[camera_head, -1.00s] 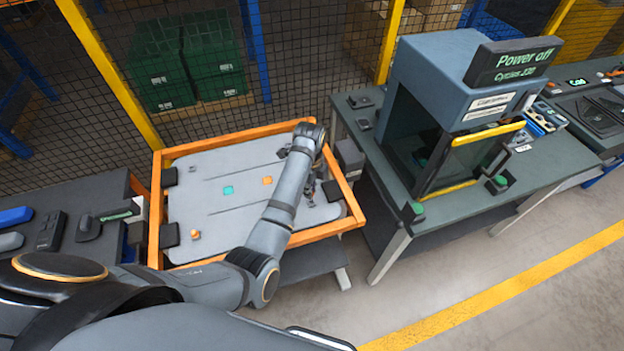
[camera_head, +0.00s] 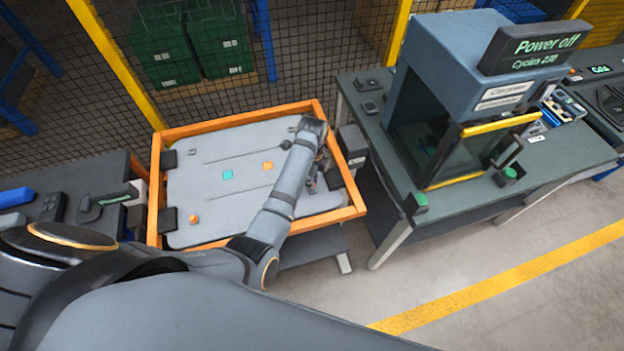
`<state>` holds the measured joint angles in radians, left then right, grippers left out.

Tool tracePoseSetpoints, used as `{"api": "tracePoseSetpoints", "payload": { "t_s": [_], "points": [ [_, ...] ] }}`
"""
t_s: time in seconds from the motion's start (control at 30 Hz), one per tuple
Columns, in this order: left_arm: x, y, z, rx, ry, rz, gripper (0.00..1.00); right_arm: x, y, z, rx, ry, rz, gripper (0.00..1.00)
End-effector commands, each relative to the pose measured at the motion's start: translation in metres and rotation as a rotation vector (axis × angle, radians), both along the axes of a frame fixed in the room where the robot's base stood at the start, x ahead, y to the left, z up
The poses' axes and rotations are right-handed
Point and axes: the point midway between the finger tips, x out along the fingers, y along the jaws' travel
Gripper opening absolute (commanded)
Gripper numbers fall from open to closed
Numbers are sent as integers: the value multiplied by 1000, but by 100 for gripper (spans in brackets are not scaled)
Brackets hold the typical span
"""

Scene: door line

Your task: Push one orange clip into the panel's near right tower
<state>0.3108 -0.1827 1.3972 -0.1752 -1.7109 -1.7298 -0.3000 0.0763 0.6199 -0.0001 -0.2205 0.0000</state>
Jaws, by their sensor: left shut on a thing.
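The grey door panel (camera_head: 216,151) lies flat in an orange frame (camera_head: 240,117). A small orange piece (camera_head: 194,218) sits at its near left, too small to tell whether clip or tower. My left arm reaches across the panel's right side. My left gripper (camera_head: 312,184) points down at the panel's near right, small and partly hidden by my arm. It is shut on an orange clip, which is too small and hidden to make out. The near right tower is not distinguishable there, and I cannot tell whether the clip touches it. My right gripper is not in view.
Black pads line the frame's sides. A press (camera_head: 440,65) reading "Power off" stands on a bench at the right. A dark bench (camera_head: 80,178) with tools is at the left.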

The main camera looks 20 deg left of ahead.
Motion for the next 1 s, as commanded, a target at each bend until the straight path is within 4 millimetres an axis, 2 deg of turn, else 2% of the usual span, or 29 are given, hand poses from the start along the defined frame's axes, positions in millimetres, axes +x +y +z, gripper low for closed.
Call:
{"api": "tracePoseSetpoints", "payload": {
  "t_s": [0.13, 0.53, 1.0],
  "points": [
    [0, 0, 0, 0, -1, 0, 0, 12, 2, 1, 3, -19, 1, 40],
    [0, 0, -1, 0, 0, 0, 0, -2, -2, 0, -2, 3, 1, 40],
    [0, 0, -8, 0, -1, 0, 0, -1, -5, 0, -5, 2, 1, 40]
  ]
}}
